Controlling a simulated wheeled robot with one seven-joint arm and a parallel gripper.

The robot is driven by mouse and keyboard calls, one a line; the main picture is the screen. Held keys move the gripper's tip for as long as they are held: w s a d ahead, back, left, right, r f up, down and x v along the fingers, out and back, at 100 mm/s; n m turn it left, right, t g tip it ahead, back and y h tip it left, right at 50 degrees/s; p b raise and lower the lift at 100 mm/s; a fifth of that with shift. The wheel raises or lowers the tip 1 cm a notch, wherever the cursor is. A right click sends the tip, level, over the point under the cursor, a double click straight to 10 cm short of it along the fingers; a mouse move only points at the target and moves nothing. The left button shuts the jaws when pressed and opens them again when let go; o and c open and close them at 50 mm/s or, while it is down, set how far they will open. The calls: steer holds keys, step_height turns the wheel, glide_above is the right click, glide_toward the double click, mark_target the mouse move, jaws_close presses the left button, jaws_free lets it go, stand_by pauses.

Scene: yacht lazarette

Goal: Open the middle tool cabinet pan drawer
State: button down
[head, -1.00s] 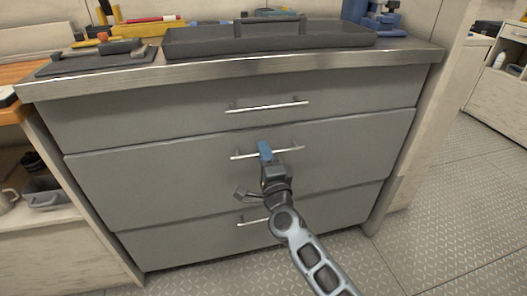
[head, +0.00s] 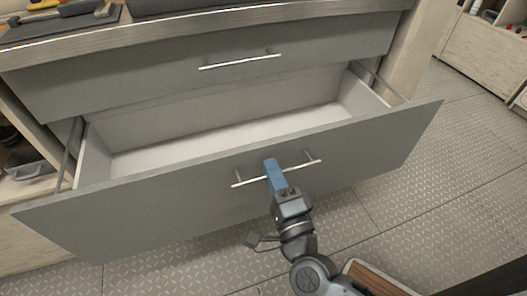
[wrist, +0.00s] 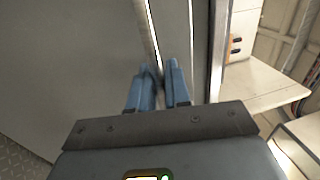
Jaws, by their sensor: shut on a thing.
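The middle pan drawer (head: 400,140) of the grey tool cabinet stands pulled well out in the head view, and its pale inside (head: 200,130) looks empty. Its bar handle (head: 306,164) runs across the front. My gripper (head: 272,170), with blue fingers, is shut on this handle near its middle. In the wrist view the blue fingers (wrist: 160,88) close around the thin bar, with the grey drawer front behind. The top drawer (head: 150,85) above it is shut, with its own handle (head: 240,61). The lowest drawer is hidden behind the open one.
A worktop (head: 190,28) with dark trays lies above the drawers. An open shelf with a grey bin (head: 30,170) stands at the left. Patterned floor (head: 440,200) is clear at the right. A wood-topped thing (head: 375,280) shows at the bottom edge.

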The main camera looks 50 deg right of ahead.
steer(key=shift+r+v, duration=0.15)
steer(key=shift+v, duration=0.55)
steer(key=shift+r+v, duration=0.1)
steer(key=shift+v, duration=0.6)
steer(key=shift+f, duration=0.1)
steer(key=c, duration=1.2)
jaws_free()
steer(key=shift+c, duration=0.2)
steer(key=shift+s+a, duration=0.1)
steer(key=v, duration=0.7)
steer(key=shift+s+a, duration=0.2)
steer(key=shift+s, duration=0.1)
